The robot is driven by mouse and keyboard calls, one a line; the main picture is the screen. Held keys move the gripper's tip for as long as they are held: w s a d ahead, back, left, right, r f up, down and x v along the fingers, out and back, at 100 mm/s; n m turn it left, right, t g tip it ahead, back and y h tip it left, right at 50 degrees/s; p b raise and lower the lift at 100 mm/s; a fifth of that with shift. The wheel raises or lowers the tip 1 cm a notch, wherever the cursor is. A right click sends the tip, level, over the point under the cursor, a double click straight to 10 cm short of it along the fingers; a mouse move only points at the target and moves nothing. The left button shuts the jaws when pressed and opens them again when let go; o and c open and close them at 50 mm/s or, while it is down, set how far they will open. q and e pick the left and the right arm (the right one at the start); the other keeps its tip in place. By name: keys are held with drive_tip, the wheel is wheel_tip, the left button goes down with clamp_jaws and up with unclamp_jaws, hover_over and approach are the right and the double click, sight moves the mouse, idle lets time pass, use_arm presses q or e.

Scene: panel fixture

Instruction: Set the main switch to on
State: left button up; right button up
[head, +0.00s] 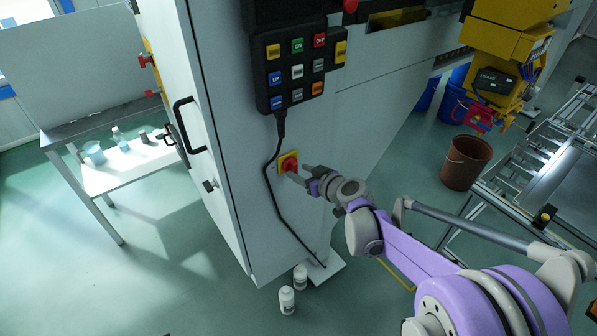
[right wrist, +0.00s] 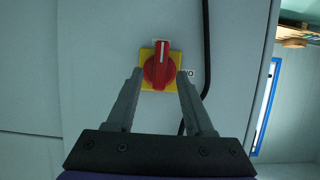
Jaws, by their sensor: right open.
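The main switch is a red rotary knob (right wrist: 159,68) on a yellow square plate (right wrist: 147,55), set in the pale cabinet front. In the right wrist view its handle stands upright with a white mark at the top. In the head view the switch (head: 288,164) sits below the button panel, partly hidden by my gripper. My right gripper (right wrist: 159,75) is open, its two fingers reaching to either side of the knob's lower part. In the head view the right gripper (head: 301,174) is at the switch. I cannot tell if the fingers touch it. My left gripper is not in view.
A black cable (head: 270,190) hangs beside the switch from the button panel (head: 291,66). White bottles (head: 287,300) stand on the floor below. A brown bucket (head: 466,162) and a metal frame (head: 540,150) are at the right. A white table (head: 130,165) stands left.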

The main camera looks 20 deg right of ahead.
drive_tip(key=shift+w+a+f, duration=0.2)
drive_tip(key=shift+w+f, duration=0.1)
drive_tip(key=shift+w, duration=0.3)
clamp_jaws()
